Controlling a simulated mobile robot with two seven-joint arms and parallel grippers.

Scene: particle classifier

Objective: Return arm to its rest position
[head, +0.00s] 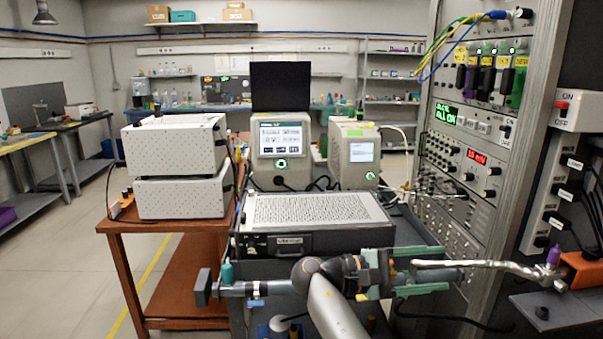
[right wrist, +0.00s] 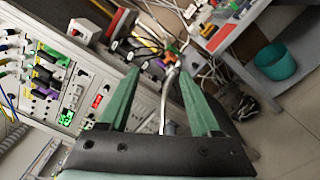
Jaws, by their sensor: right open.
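My right gripper (head: 445,270) is in the lower right of the head view, its green fingers spread apart and pointing right. In the right wrist view the gripper (right wrist: 158,71) is also open, with a gap between its fingers. A shiny bent metal tube (head: 500,265) runs from near the fingers to an orange block on the right. This tube (right wrist: 165,105) shows in the gap in the wrist view; I cannot tell whether it lies between the fingers or beyond them. My right arm link (head: 335,312) rises from the bottom edge. My left gripper is not in view.
A tall instrument rack (head: 478,140) stands close on the right. The orange block (head: 585,268) sits on a small shelf (head: 560,308). A cart holds a flat perforated-top instrument (head: 310,212) behind my arm. White boxes (head: 180,197) stand on a brown table. Open floor lies left.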

